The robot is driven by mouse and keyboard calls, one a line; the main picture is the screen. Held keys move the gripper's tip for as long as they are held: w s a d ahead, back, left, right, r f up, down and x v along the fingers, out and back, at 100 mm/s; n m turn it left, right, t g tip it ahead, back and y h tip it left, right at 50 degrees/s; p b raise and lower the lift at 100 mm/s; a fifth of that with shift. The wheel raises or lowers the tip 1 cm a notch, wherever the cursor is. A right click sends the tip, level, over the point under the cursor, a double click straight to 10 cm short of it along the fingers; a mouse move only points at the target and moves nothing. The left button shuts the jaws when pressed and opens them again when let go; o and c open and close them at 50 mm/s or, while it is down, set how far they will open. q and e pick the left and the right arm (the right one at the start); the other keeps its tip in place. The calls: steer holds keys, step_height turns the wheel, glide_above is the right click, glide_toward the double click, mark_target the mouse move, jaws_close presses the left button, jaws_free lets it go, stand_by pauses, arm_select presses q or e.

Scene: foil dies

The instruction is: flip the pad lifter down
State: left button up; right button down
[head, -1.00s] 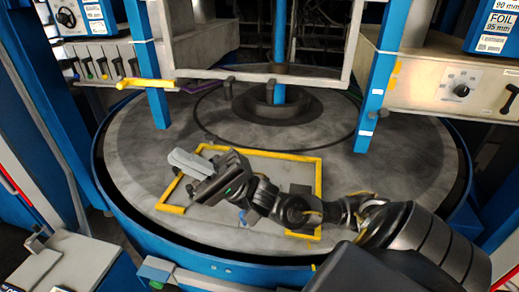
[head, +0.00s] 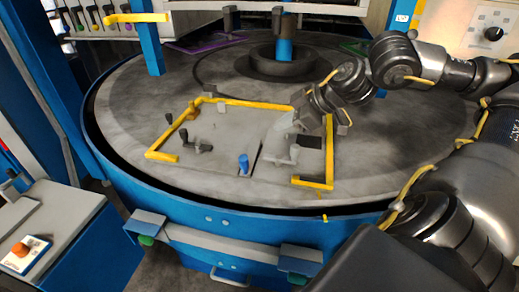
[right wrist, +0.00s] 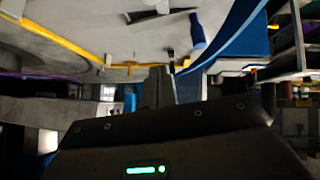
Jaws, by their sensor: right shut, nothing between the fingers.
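A grey plate (head: 225,130) inside a yellow frame (head: 260,103) lies on the round turntable. It bears a dark lever (head: 196,146) at the left, a blue upright knob (head: 243,164) near the front and a small grey fitting (head: 281,157) at the right. I cannot tell which part is the pad lifter, or whether it is up or down. My right gripper (head: 286,124) is shut and empty above the plate's right part, partly hiding it. In the right wrist view the blue knob (right wrist: 197,30) shows beyond the fingers (right wrist: 157,88). My left gripper is out of view.
The turntable (head: 130,110) has a raised blue rim (head: 190,202). A grey bar with clamps (head: 225,246) runs along its front. A dark hub (head: 278,60) and a blue post (head: 149,45) stand behind. A console with an orange knob (head: 20,250) is at the left.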

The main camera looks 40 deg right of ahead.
steer(key=p, duration=0.5)
glide_toward(249, 152)
step_height(249, 152, up, 2)
steer(key=w+a, duration=0.2)
steer(key=f, duration=0.1)
steer(key=w+f, duration=0.1)
steer(key=f, duration=0.2)
steer(key=shift+w+f, duration=0.15)
steer(key=shift+w, duration=0.15)
steer(key=shift+d+f+b, duration=0.2)
steer(key=shift+f+b, duration=0.1)
steer(key=shift+f, duration=0.5)
steer(key=shift+w+f, duration=0.1)
